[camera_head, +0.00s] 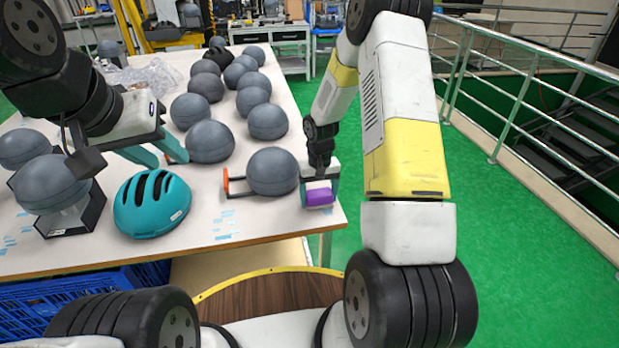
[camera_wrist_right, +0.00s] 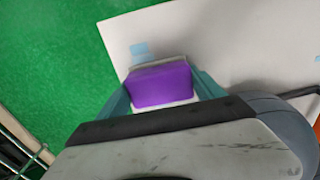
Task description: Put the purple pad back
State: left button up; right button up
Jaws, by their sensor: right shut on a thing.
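The purple pad (camera_head: 319,197) is at the right front corner of the table in the head view. My right gripper (camera_head: 320,190) is shut on it. In the right wrist view the purple pad (camera_wrist_right: 161,84) sits between the two teal fingers of my right gripper (camera_wrist_right: 163,92). I cannot tell whether the pad touches the table. My left gripper (camera_head: 165,150) is over the table behind the teal helmet (camera_head: 152,204). Its teal fingers are apart, with nothing seen between them.
A grey headform (camera_head: 272,171) with an orange-ended bracket (camera_head: 226,181) stands just left of my right gripper. Several more grey headforms (camera_head: 210,142) fill the table (camera_head: 270,222) behind. Another headform sits on a black stand (camera_head: 75,219) at the left. Railings (camera_head: 510,95) run along the right.

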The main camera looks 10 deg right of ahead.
jog(key=o, duration=1.2)
notch_tip(320, 180, up, 12)
notch_tip(320, 180, up, 8)
jog(key=t, duration=0.1)
send_over(319, 193)
jog(key=s, duration=0.3)
jog(key=s+r+t, duration=0.1)
jog(key=s+r, duration=0.4)
jog(key=s, duration=0.2)
jog(key=s+a+r+t+y, duration=0.1)
jog(key=s+r+t, duration=0.1)
jog(key=s+r, duration=0.3)
jog(key=s+a+r+t+y, duration=0.1)
jog(key=s+r+t, duration=0.1)
jog(key=s+r, duration=0.3)
jog(key=shift+s+a+r, duration=0.1)
jog(key=shift+s+r, duration=0.1)
jog(key=shift+s, duration=0.85)
jog(key=shift+s+a+r, duration=0.1)
jog(key=shift+s+r, duration=0.1)
jog(key=shift+s, duration=0.8)
